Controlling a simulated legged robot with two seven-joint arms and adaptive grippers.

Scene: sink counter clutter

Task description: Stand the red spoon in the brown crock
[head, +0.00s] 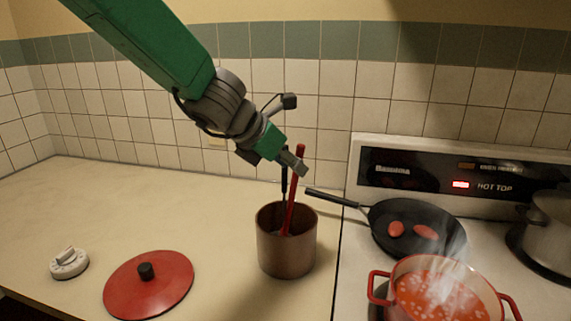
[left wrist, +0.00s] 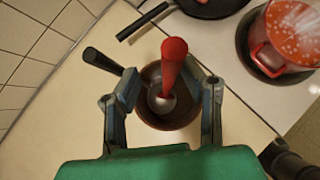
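The red spoon (head: 294,190) stands in the brown crock (head: 287,250), leaning slightly, its handle rising well above the rim. Its lower end is hidden inside the crock. My left gripper (head: 290,162) is at the upper part of the handle, above the crock. In the left wrist view the two fingers (left wrist: 162,80) are apart, with the red spoon (left wrist: 173,60) between them and gaps visible beside it. The brown crock (left wrist: 181,115) lies below the fingers there. My right gripper is in neither view.
A black-handled utensil (head: 284,178) also stands in the crock, close to the spoon. A frying pan (head: 385,235) and a steaming red pot (head: 440,295) are on the stove at right. A red lid (head: 172,278) and white timer (head: 69,263) lie left; counter between is clear.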

